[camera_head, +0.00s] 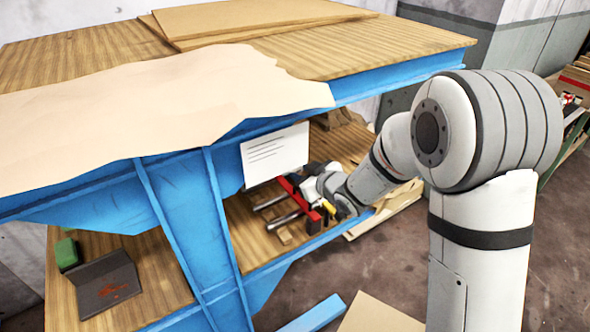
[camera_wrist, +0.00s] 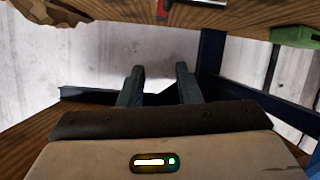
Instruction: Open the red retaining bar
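The red bar (camera_head: 298,196) is in the head view on the lower wooden shelf, beside pale metal rods (camera_head: 272,202). My gripper (camera_head: 322,208) is at its right end, partly in front of it. I cannot tell from this view whether they touch. In the wrist view my gripper (camera_wrist: 159,78) has its two dark fingers apart, with nothing visible held between them. A small red piece (camera_wrist: 163,9) shows at the top edge of the wrist view, apart from the fingertips. Most of the bar is out of that view.
A blue frame (camera_head: 205,210) and the upper wooden top (camera_head: 370,50) enclose the shelf. A dark rusty plate (camera_head: 107,283) and a green block (camera_head: 66,253) lie to the left. Cardboard (camera_head: 378,315) lies below.

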